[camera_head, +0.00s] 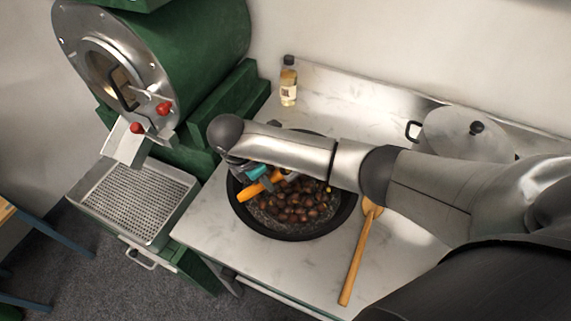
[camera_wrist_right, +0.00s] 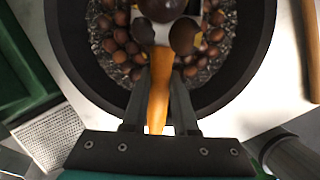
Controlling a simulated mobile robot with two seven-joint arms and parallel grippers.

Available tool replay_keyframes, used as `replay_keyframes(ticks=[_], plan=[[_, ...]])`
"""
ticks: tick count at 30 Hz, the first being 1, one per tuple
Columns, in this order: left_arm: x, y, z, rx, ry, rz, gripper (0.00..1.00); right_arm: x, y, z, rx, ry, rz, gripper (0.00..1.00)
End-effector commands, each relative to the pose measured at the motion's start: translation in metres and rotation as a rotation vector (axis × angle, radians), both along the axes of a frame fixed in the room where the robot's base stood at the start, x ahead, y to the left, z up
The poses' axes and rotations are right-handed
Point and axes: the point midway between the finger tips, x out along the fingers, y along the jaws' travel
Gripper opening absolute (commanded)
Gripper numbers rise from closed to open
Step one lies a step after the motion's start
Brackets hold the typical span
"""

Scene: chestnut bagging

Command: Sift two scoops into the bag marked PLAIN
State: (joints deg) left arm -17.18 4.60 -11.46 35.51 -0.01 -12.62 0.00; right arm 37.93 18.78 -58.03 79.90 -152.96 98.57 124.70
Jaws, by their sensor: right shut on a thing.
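My right gripper (camera_head: 268,181) is over the left part of a round black pan (camera_head: 346,213). It is shut on the orange handle of a scoop (camera_wrist_right: 158,98), which also shows in the head view (camera_head: 250,191). In the right wrist view the scoop's head is over the pan and holds several dark chestnuts (camera_wrist_right: 183,37). More brown chestnuts (camera_head: 293,212) lie in the pan among clear, glassy grains. My forearm hides the back of the pan. No bag marked PLAIN shows. My left gripper is not in view.
A green roaster (camera_head: 205,50) stands at the left, with a perforated metal tray (camera_head: 135,200) below its chute. A wooden spoon (camera_head: 357,260) lies right of the pan. A bottle (camera_head: 288,82) and a lidded pot (camera_head: 450,128) stand at the back. The front-left marble counter (camera_head: 220,238) is clear.

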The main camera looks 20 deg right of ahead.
Motion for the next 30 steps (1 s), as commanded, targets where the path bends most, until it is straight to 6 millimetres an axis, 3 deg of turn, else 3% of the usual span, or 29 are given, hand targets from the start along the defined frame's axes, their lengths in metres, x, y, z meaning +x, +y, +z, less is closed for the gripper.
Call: replay_keyframes(ticks=[1,4,15,24,30], plan=[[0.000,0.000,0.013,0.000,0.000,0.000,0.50,-0.008,-0.002,0.005,-0.001,0.002,0.001,0.00],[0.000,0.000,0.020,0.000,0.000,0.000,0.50,-0.019,-0.004,0.004,-0.001,0.001,0.001,0.00],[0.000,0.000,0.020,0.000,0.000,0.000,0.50,-0.023,-0.005,0.000,0.000,-0.001,0.000,0.00],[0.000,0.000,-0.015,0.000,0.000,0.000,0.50,0.013,0.003,-0.005,0.000,-0.005,-0.001,0.00],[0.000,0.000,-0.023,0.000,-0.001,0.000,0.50,0.026,0.005,-0.001,-0.001,0.000,-0.001,0.00]])
